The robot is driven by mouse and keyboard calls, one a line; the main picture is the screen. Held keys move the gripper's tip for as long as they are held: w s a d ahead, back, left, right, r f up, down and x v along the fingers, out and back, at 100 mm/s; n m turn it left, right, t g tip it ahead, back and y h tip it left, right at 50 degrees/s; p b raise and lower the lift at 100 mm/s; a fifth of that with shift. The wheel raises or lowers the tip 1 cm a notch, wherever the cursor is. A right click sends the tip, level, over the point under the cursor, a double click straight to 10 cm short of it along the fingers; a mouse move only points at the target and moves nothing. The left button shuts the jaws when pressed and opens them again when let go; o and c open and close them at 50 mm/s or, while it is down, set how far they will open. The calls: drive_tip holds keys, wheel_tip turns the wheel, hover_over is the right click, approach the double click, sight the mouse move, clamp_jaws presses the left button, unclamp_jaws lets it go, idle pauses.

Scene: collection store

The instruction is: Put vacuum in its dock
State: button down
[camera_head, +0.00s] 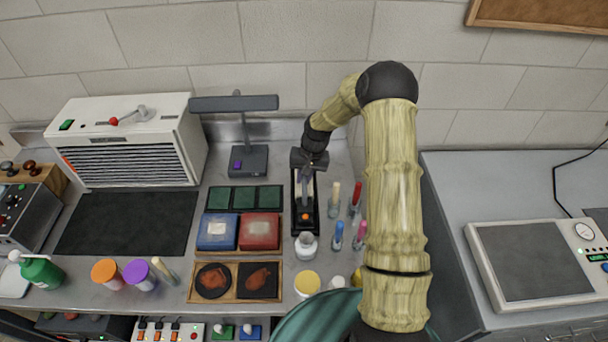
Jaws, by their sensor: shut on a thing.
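My gripper (309,163) is at the back middle of the bench, pointing down. It is shut on the upper end of a slim dark grey thing, seemingly the vacuum (305,192). The vacuum is over a narrow black tray-like holder, seemingly the dock (294,205), with an orange spot near its front end. The vacuum lines up lengthwise with the holder. I cannot tell whether it is seated in it or just above it. My gripper hides the vacuum's back end.
Brush-like tools in small holders (338,234) stand close on the right. A white jar (306,246) stands just in front. Blue (216,231) and red boxes (260,231) lie left, and a grey lamp-like stand (248,160) is behind left. A bench with a scale (520,262) is at right.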

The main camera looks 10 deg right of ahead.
sight(311, 185)
drive_tip(key=shift+f, duration=0.1)
drive_tip(key=c, duration=1.4)
unclamp_jaws()
wheel_tip(311, 185, up, 12)
drive_tip(key=d+b, duration=0.2)
drive_tip(key=b, duration=0.2)
drive_tip(key=shift+s+d, duration=0.15)
drive_tip(key=shift+s, duration=0.1)
